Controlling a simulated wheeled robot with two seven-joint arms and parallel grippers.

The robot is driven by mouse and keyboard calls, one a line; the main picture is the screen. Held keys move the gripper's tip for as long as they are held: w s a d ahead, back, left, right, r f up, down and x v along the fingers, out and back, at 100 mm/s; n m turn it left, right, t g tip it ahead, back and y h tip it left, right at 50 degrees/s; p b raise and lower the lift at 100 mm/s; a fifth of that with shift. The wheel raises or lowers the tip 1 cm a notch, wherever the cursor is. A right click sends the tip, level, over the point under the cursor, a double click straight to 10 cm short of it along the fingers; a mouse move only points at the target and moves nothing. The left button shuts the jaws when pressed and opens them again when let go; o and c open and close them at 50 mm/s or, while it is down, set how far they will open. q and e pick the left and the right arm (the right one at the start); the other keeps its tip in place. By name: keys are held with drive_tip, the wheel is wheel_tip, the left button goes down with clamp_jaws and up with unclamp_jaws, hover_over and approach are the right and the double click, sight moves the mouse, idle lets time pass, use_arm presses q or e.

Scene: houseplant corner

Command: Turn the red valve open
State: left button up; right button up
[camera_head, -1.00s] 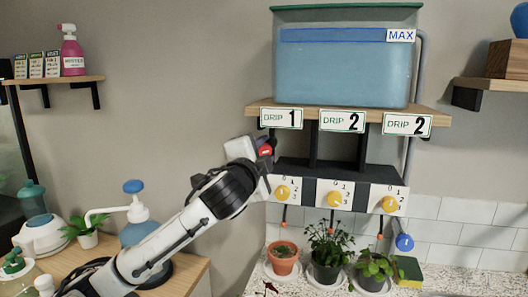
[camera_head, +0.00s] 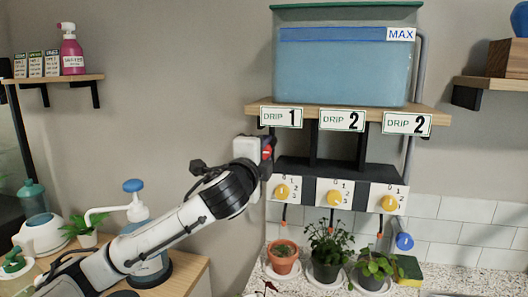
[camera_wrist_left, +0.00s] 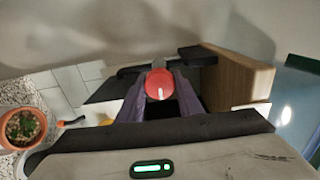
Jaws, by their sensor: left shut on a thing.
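The red valve (camera_wrist_left: 159,82) is a round red knob with a short white mark, seen in the left wrist view between the two dark fingers. In the head view only a small red part of the valve (camera_head: 267,152) shows, at the left end of the dark bar under the shelf. My left gripper (camera_head: 265,150) is at the valve and shut on it; the fingers also show in the left wrist view (camera_wrist_left: 160,90). The gripper hides most of the valve in the head view. My right gripper is not in view.
A blue water tank (camera_head: 345,70) stands on a wooden shelf (camera_head: 440,116) above. Yellow dials (camera_head: 282,191) on white plates sit just below right. Potted plants (camera_head: 282,257) stand on the counter.

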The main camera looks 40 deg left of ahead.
use_arm(q)
drive_tip(key=o, duration=1)
drive_tip(key=b+v, duration=0.2)
drive_tip(key=v, duration=0.8)
drive_tip(key=shift+s, duration=0.2)
